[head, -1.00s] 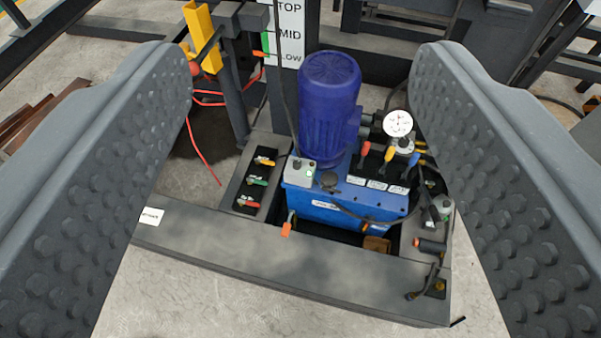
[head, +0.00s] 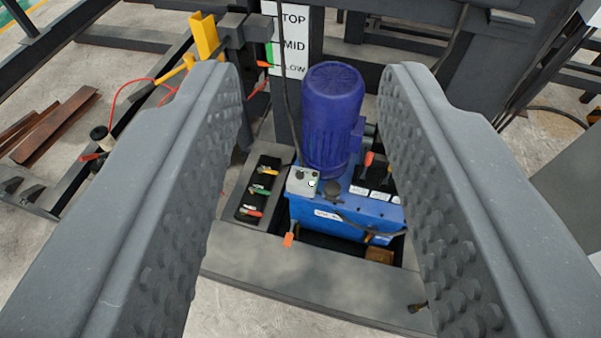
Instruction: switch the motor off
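The blue motor (head: 333,120) stands upright on a blue hydraulic power unit (head: 350,217) in the middle of the head view. The fingers look nearer to the camera than the unit. The right finger hides the gauge and most of the levers; one red lever (head: 369,159) shows.
A dark steel frame beam (head: 310,280) runs in front of the unit. A tray with coloured tags (head: 259,190) lies to its left. A TOP/MID/LOW sign (head: 292,45) and a yellow bracket (head: 206,38) stand behind. Rusty bars (head: 55,125) lie at the far left.

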